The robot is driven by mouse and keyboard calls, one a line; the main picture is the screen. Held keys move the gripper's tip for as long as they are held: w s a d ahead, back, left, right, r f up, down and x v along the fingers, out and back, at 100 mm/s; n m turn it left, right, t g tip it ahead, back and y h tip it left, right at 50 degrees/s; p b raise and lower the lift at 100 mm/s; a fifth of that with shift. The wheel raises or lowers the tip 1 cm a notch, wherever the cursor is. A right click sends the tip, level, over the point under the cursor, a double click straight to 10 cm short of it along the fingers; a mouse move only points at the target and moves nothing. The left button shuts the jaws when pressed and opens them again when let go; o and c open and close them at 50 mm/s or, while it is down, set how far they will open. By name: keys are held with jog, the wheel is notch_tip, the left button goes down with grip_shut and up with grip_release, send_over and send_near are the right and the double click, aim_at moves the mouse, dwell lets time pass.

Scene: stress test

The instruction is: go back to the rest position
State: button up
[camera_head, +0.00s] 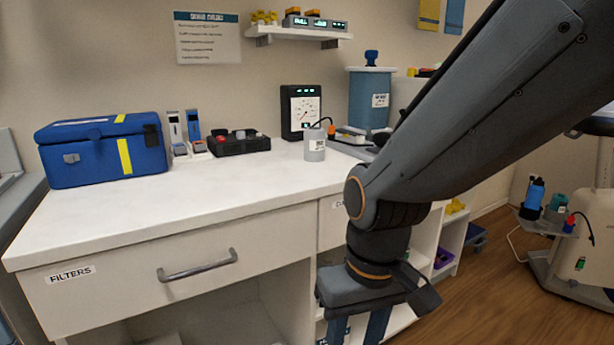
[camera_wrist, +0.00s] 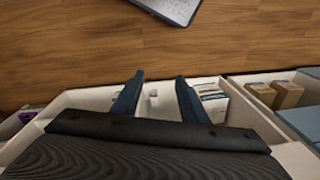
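My gripper (camera_head: 357,328) hangs from my arm in front of the counter, to the right of the FILTERS drawer (camera_head: 178,262). It points down, and its tips are cut off by the bottom edge of the head view. In the wrist view my gripper (camera_wrist: 158,92) shows two dark blue fingers spread apart with nothing between them. Below the fingers are an open white compartment (camera_wrist: 95,98) and a white box (camera_wrist: 213,101) with a printed label. The drawer with the metal handle is shut in the head view.
The white counter (camera_head: 200,205) holds a blue case (camera_head: 104,150), a black tray (camera_head: 239,143), a grey canister (camera_head: 314,146) and a gauge unit (camera_head: 301,110). Its front middle is clear. A wheeled cart (camera_head: 575,240) stands at the right. Bare wood floor (camera_head: 500,285) lies between.

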jog(key=s+d+r+m+h+p, duration=0.1)
jog(key=s+d+r+m+p, duration=0.1)
jog(key=d+r+p, duration=1)
notch_tip(320, 180, up, 3)
jog(key=m+p, duration=0.1)
jog(key=p, duration=0.6)
jog(key=shift+s+d+r, duration=0.15)
jog(key=shift+s+r, duration=0.05)
dwell(0.8)
